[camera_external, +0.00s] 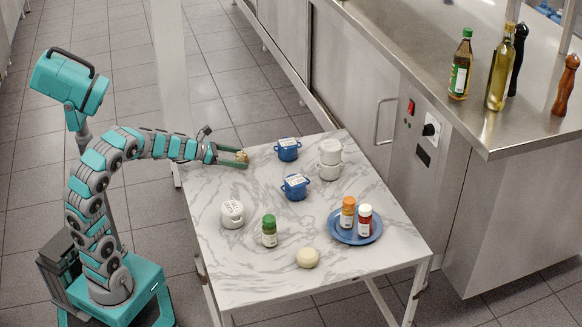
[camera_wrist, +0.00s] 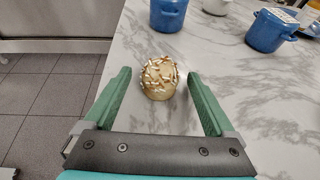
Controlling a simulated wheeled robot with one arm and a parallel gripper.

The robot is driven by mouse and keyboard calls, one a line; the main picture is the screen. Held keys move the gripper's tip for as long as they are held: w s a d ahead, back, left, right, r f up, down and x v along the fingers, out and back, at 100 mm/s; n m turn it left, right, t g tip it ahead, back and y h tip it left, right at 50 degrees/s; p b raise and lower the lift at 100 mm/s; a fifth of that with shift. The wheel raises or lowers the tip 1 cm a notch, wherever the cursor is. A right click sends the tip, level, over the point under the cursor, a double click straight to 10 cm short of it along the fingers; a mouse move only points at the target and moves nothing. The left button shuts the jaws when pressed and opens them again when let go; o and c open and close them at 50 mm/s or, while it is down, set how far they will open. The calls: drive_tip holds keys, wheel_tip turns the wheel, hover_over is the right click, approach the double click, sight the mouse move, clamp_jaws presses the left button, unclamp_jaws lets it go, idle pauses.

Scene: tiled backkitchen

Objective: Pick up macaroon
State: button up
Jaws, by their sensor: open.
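The macaroon (camera_wrist: 159,78) is a small round pale thing with brown and white sprinkles on top. In the wrist view it sits on the marble table near its left edge, ahead of and between my two green fingers. My gripper (camera_wrist: 160,88) is open, with a finger on each side of the macaroon and a visible gap on both sides. In the external view my gripper (camera_external: 232,156) is low at the table's far left corner, and the macaroon (camera_external: 242,156) shows small between the fingers. Whether the fingers touch the table cannot be told.
The marble table (camera_external: 300,255) also bears two blue pots (camera_external: 295,188), white pots (camera_external: 330,152), a white lidded pot (camera_external: 232,213), a green-capped jar (camera_external: 269,232), a pale round thing (camera_external: 307,257), and a blue plate (camera_external: 345,238) with two bottles. A steel counter (camera_external: 420,50) stands at right.

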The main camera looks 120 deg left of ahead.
drive_tip(key=c, duration=1.4)
drive_tip(key=shift+r, duration=0.1)
